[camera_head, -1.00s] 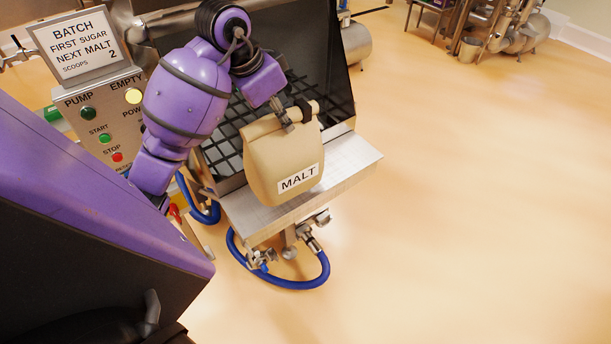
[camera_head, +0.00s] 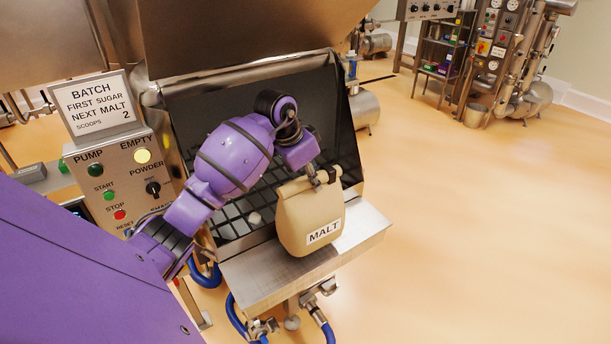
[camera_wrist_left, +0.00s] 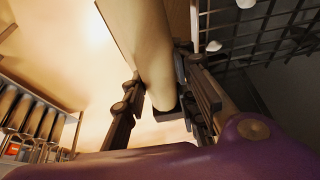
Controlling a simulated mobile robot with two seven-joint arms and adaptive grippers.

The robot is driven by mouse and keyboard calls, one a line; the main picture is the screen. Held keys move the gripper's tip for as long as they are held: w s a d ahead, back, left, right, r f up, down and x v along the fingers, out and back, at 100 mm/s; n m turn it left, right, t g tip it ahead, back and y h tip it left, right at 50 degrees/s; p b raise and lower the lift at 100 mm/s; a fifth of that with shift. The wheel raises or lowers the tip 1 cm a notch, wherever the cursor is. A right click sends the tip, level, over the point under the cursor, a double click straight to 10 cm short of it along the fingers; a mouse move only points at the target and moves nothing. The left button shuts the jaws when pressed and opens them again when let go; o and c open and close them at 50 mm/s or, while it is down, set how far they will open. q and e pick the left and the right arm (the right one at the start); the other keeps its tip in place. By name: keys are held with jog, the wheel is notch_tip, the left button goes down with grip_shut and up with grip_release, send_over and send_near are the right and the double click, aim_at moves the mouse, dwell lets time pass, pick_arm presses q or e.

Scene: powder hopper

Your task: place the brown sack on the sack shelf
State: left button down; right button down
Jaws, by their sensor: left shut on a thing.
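The brown sack (camera_head: 309,207) is a folded-top paper bag with a MALT label, upright in the head view. My left gripper (camera_head: 324,178) is shut on its rolled top. In the left wrist view the sack (camera_wrist_left: 140,40) sits between the fingers of my left gripper (camera_wrist_left: 165,95). A bare steel shelf (camera_head: 262,284) juts from the front of the hopper, and the sack overlaps it in the picture. I cannot tell whether the sack's bottom touches the shelf. My right gripper is not in view.
Behind the shelf is the dark hopper grid (camera_head: 232,222) with a pale lump (camera_head: 255,218) on it. A control panel (camera_head: 125,185) and a batch sign (camera_head: 93,103) stand left. Blue hoses (camera_head: 236,318) hang below. The floor (camera_head: 480,220) at right is clear.

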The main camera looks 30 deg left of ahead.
aim_at(311, 208)
pick_arm(q)
jog(key=shift+w+f, duration=0.3)
jog(key=shift+w, duration=0.4)
notch_tip(311, 208, down, 3)
jog(key=shift+w+f, duration=0.1)
jog(key=c, duration=1.4)
grip_release()
jog(key=shift+s+f, duration=0.2)
jog(key=shift+f, duration=0.1)
